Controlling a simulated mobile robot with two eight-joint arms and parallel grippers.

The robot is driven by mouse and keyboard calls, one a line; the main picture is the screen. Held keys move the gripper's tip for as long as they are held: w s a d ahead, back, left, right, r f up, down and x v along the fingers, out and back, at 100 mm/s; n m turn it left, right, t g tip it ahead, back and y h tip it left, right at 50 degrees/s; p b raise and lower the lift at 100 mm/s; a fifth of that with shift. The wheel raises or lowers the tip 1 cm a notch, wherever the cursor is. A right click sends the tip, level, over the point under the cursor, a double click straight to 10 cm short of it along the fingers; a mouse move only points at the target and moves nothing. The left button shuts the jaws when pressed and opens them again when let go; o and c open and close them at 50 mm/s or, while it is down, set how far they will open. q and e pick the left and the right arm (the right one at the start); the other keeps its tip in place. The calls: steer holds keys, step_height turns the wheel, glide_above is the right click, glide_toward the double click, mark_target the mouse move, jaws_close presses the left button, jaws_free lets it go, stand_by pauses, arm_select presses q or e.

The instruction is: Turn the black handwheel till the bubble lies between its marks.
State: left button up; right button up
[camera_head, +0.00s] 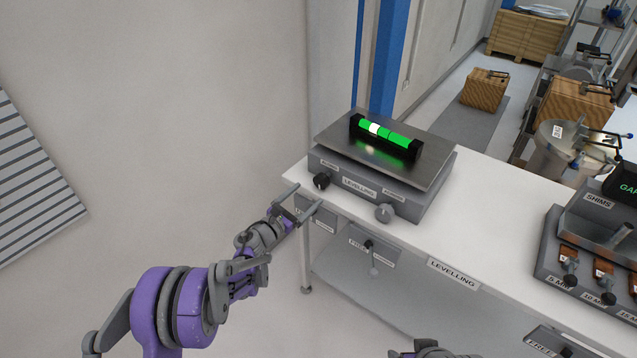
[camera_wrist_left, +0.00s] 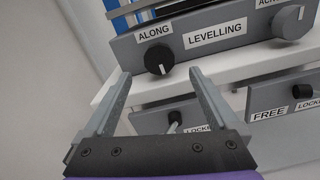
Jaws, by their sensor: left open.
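The black handwheel (camera_head: 321,181) is on the left of the levelling unit's front, under the ALONG label; it also shows in the left wrist view (camera_wrist_left: 157,59), with a white pointer line. The green spirit level (camera_head: 400,140) lies on the unit's metal top plate (camera_head: 435,155). Its white bubble (camera_head: 374,128) lies toward the left end of the vial; the marks are too small to read exactly. My left gripper (camera_head: 306,198) is open and empty, just in front of the black handwheel, fingers apart from it. Only a grey piece, probably of my right arm, shows at the bottom edge.
A grey knob (camera_head: 384,213) sits right of the black handwheel on the same front. Below the white table (camera_head: 480,220) edge are panels with small black knobs (camera_head: 368,245). A shims rack (camera_head: 590,245) stands at the right. The tabletop between is clear.

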mark_target(319, 184)
arm_select(q)
steer(key=x, duration=0.8)
steer(key=shift+w+p, duration=0.1)
steer(key=shift+p, duration=0.25)
steer(key=c, duration=1.4)
steer(key=shift+o, duration=0.2)
steer(key=shift+n, duration=0.3)
